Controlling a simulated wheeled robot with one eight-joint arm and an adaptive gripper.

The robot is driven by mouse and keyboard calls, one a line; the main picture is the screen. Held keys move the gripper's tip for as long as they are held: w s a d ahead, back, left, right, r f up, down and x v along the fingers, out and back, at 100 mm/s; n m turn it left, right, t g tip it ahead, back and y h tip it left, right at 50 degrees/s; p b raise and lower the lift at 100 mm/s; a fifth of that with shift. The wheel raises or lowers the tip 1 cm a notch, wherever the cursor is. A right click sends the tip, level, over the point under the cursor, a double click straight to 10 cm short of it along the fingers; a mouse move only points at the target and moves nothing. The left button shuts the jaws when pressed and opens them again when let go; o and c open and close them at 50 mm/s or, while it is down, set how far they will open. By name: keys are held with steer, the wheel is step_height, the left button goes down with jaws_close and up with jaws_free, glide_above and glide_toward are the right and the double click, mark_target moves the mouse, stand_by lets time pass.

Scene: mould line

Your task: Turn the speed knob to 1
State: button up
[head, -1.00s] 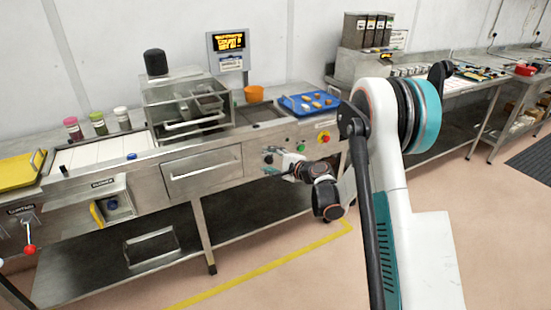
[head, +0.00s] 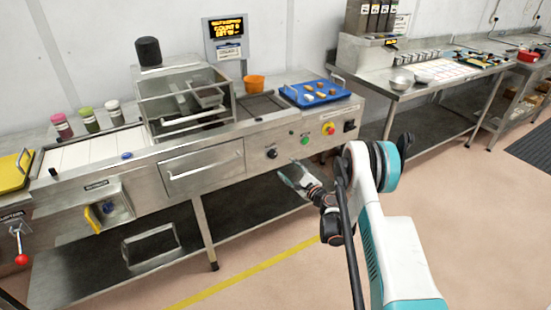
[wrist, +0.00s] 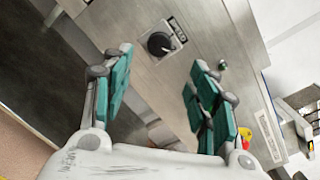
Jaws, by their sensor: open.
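The speed knob is a round black dial (head: 272,153) on the steel front panel of the machine, left of a green button. In the wrist view the black knob (wrist: 160,43) sits beyond the fingertips, a little left of the middle between them, with a small label plate beside it. My gripper (head: 291,175) is open and empty, below and slightly right of the knob in the head view. In the wrist view its teal-padded fingers (wrist: 160,80) are spread wide and apart from the knob.
A green button (head: 305,140), a red emergency stop on yellow (head: 328,129) and a black switch (head: 349,125) sit right of the knob. A blue tray (head: 342,93) with small pieces stands on top. A drawer (head: 203,168) is to the left. Floor in front is clear.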

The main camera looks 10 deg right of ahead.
mark_target(274, 155)
steer(key=b+x, duration=0.3)
steer(key=x, duration=0.8)
steer(key=shift+w, duration=0.1)
steer(key=c, duration=1.1)
